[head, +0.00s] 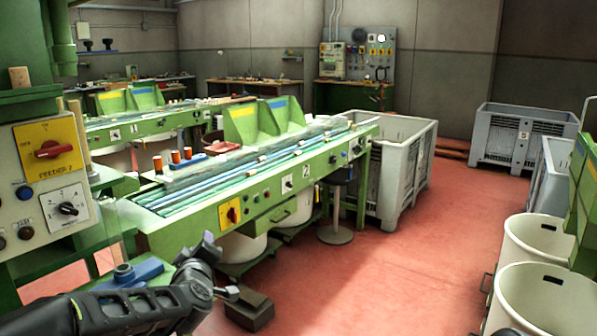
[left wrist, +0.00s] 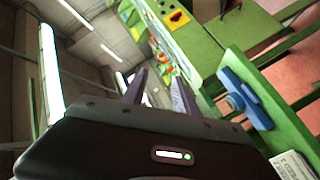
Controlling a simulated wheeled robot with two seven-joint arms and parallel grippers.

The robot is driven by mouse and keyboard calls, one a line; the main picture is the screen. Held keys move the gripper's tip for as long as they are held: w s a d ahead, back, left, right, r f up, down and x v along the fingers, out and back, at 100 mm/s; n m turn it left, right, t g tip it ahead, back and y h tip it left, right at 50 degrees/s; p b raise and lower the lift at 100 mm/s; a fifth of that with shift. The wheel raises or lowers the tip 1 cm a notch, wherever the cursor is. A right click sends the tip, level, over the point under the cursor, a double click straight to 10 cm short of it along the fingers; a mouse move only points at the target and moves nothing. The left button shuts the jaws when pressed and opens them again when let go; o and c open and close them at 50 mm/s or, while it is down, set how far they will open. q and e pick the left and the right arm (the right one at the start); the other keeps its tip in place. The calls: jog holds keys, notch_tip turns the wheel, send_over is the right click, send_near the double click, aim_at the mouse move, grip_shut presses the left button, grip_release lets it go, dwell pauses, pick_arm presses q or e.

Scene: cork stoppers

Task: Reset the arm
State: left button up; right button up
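My left arm (head: 130,305) reaches in from the bottom left of the head view, in front of the green machine. My left gripper shows in the left wrist view (left wrist: 157,88) with its two grey fingers spread apart. Nothing is visible between them. The fingers point up and away, with the green machine beyond and to the right. My right arm and gripper are not in view.
A blue fixture (head: 143,271) sits on a green frame near my left arm, and also shows in the left wrist view (left wrist: 246,97). A control panel (head: 48,178) stands at left. A sorting line (head: 230,210) runs across the middle.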

pick_arm(q)
jog(key=s+d+f+m+g+h, duration=0.25)
jog(key=s+d+f, duration=0.2)
jog(key=f, duration=0.55)
jog(key=s+d+f+m+g+h+p, duration=0.1)
jog(key=s+d+f+m+g, duration=0.3)
jog(key=f, duration=0.6)
jog(key=s+d+f+m+g+h, duration=0.1)
jog(key=s+d+f+h, duration=0.15)
jog(key=s+f, duration=0.55)
jog(key=s+d+f+g, duration=0.1)
jog(key=s+f+g, duration=0.1)
jog(key=s+f, duration=0.3)
jog(key=s+d+f+m+g+p, duration=0.1)
jog(key=s+f, duration=0.5)
jog(key=s, duration=0.6)
jog(key=s+d+f+m+g+h+p, duration=0.1)
jog(key=s+d+f+g, duration=0.1)
jog(key=s+f+g, duration=0.3)
jog(key=s, duration=0.4)
jog(key=shift+d+f, duration=0.15)
jog(key=shift+d, duration=0.2)
jog(key=shift+w, duration=0.1)
